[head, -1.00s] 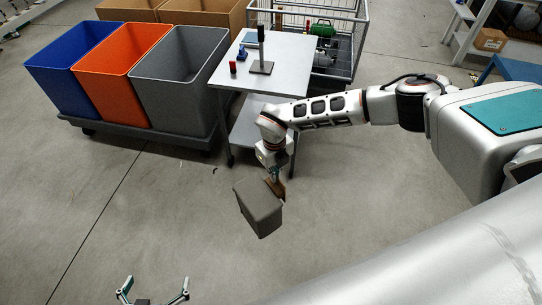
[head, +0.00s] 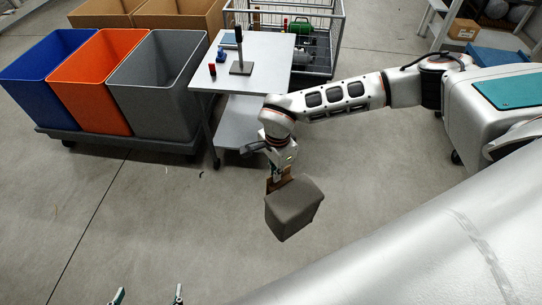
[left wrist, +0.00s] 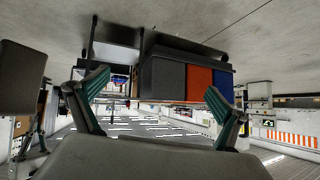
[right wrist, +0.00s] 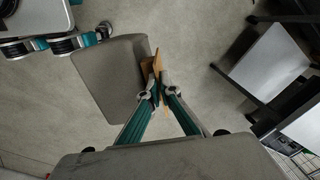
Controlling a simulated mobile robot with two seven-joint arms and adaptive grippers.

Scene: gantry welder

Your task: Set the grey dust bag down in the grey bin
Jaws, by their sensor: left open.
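The grey dust bag (head: 292,210) hangs from my right gripper (head: 279,176) above the floor, in front of the small table. In the right wrist view the bag (right wrist: 108,78) has a brown collar (right wrist: 153,68), and my right gripper's fingertips (right wrist: 158,84) are closed on it. The grey bin (head: 160,95) stands to the left of the bag and farther back, its open top facing up. It also shows in the left wrist view (left wrist: 162,80). My left gripper (head: 148,296) is open and empty at the bottom edge of the head view.
An orange bin (head: 98,85) and a blue bin (head: 45,80) stand left of the grey bin on a dark dolly (head: 120,141). A grey table (head: 270,60) with small items stands right of the grey bin. A wire cart (head: 325,40) stands behind it. The floor in front is clear.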

